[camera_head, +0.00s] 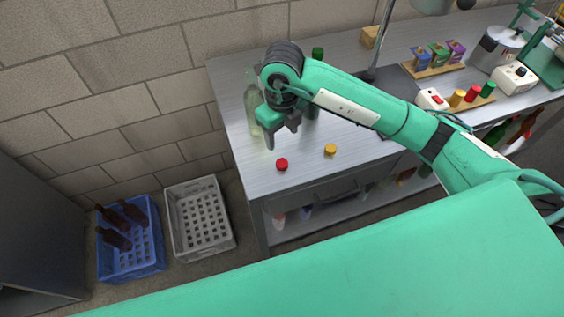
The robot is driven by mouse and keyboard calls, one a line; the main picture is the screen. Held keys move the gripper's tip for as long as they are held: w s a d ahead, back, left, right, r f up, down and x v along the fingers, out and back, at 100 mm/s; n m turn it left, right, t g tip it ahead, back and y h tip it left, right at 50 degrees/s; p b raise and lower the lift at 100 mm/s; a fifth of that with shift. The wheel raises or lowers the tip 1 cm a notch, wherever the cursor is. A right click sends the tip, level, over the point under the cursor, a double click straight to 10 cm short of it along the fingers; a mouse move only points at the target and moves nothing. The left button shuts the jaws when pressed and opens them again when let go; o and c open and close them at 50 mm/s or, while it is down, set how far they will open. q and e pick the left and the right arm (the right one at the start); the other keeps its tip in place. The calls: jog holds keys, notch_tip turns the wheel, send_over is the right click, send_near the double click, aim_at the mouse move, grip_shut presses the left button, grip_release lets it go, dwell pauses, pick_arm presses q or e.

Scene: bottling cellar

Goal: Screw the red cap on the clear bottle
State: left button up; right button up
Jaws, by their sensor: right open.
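The red cap (282,164) lies on the metal bench top near its front left edge. The clear bottle (253,110) stands upright at the left end of the bench, partly behind my right gripper. My right gripper (282,138) is open and points down between the bottle and the red cap, with nothing seen in it. Its fingers appear close to the bottle in the picture; I cannot tell whether they touch it. My left gripper is not in view.
A yellow cap (331,149) lies right of the red one. A green-capped bottle (317,53) is mostly hidden behind my right arm. A lamp post (381,40), small boxes (438,54) and a capping machine stand farther right. A blue crate (133,262) and grey crate (202,253) sit on the floor.

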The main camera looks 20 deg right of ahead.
jog(key=p, duration=0.2)
send_over(282, 163)
jog(key=f, duration=0.7)
jog(key=shift+s+f, duration=0.25)
jog(key=shift+f, duration=0.1)
jog(key=shift+f, duration=0.3)
jog(key=f+p, duration=0.2)
jog(key=f, duration=0.1)
jog(key=shift+w+f, duration=0.2)
jog(key=shift+f, duration=0.6)
jog(key=c, duration=1.1)
